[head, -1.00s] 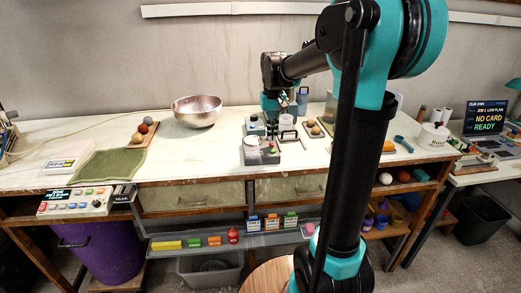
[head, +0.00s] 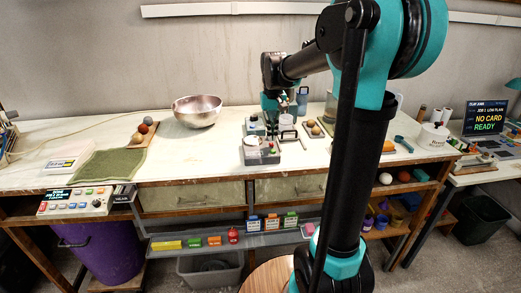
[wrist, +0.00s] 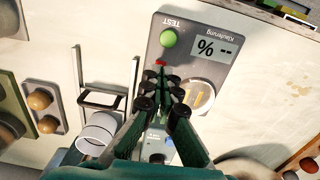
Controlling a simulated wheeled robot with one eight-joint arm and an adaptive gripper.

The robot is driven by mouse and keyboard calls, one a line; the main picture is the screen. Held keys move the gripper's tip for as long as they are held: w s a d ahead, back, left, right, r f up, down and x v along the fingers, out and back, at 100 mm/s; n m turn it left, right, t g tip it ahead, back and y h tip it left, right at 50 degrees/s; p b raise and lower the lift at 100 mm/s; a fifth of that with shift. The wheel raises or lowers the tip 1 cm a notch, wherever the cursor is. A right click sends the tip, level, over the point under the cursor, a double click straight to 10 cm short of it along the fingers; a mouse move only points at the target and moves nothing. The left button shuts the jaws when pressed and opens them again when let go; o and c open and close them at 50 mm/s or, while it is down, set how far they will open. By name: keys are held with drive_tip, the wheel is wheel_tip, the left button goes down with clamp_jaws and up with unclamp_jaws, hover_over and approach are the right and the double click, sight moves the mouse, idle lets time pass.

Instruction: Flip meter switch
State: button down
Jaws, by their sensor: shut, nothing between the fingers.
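The meter is a grey box (wrist: 210,50) with a green TEST button (wrist: 168,37), a "%" display (wrist: 213,46) and a round dial (wrist: 201,97). It also shows on the bench in the head view (head: 262,157). My gripper (wrist: 163,78) is shut with nothing between its fingers, and its tips are over the meter's face between button and dial. A small red part (wrist: 160,63) shows right at the fingertips; it may be the switch, and I cannot tell whether the tips touch it. The fingers hide part of the panel.
A metal frame (wrist: 101,98) and a white cylinder (wrist: 97,132) stand left of the meter in the wrist view, near a tray of brown balls (wrist: 45,105). In the head view, a metal bowl (head: 197,111) and green mat (head: 110,165) lie left.

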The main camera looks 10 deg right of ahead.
sight(272, 145)
drive_tip(key=shift+f, duration=1.2)
idle(0.9)
drive_tip(key=shift+r, duration=3.5)
